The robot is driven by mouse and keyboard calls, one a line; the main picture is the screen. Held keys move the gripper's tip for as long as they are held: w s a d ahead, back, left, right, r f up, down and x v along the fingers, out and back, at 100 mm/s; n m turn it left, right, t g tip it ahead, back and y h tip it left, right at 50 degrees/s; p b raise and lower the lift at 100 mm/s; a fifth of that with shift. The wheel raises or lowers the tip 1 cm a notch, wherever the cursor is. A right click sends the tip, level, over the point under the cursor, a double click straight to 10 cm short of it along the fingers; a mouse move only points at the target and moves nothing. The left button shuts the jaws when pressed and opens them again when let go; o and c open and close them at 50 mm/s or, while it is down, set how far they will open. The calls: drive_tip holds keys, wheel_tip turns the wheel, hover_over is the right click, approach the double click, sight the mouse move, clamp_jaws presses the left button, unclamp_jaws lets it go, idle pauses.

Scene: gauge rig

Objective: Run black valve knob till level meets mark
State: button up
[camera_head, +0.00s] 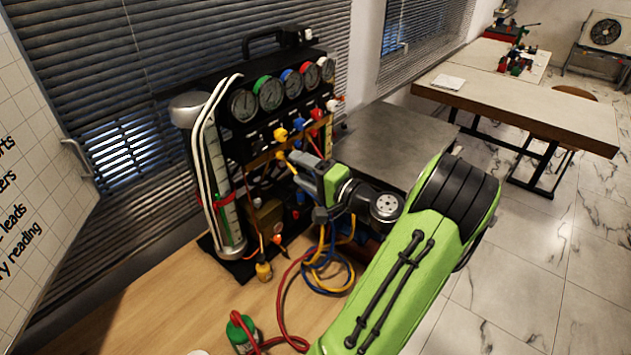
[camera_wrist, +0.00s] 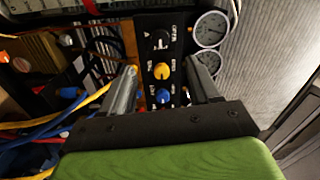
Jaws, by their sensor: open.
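The black valve knob (camera_wrist: 160,40) shows in the wrist view on a black panel, above a yellow knob (camera_wrist: 162,71) and a blue knob (camera_wrist: 163,96). My gripper (camera_wrist: 160,67) is open, its two grey fingers either side of the panel strip and nothing between them gripped. The black knob lies just beyond the fingertips. In the head view my gripper (camera_head: 294,164) is at the rig's front, and I cannot make out the black knob there. The clear level tube (camera_head: 222,175) stands at the rig's left, with green inside and a red band; the exact level is too small to read.
The gauge rig (camera_head: 243,160) stands on a wooden bench (camera_head: 185,295), with several dials along its top. Yellow, blue and red hoses (camera_head: 325,272) hang below my gripper. A green bottle (camera_head: 241,333) is at the front. A grey table (camera_head: 390,140) stands behind.

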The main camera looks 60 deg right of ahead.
drive_tip(key=v, duration=0.4)
idle(0.8)
